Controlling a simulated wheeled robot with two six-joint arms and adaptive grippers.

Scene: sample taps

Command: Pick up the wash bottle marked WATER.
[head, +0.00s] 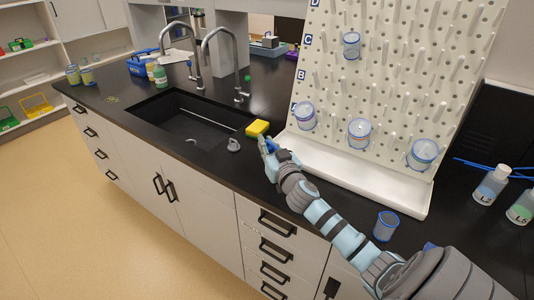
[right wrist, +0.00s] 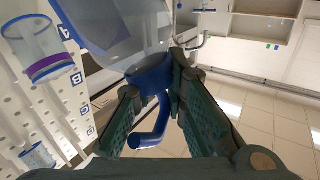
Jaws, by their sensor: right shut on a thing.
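In the right wrist view, a clear, translucent bottle (right wrist: 125,25) with a blue cap and bent blue spout (right wrist: 152,125) fills the top of the picture. My right gripper (right wrist: 160,95) is shut around the blue cap area. No WATER marking shows on the visible part. In the head view my right gripper (head: 266,146) is at the counter's front, right of the sink, with a small blue part (head: 271,146) at its tip. The rest of the bottle cannot be made out there. My left gripper is out of view.
A yellow sponge (head: 257,128) and a grey stopper (head: 234,145) lie near the gripper by the sink (head: 185,120). A pegboard (head: 400,75) with several beakers stands behind. A small blue-rimmed beaker (head: 386,226) and capped bottles (head: 491,185) stand right.

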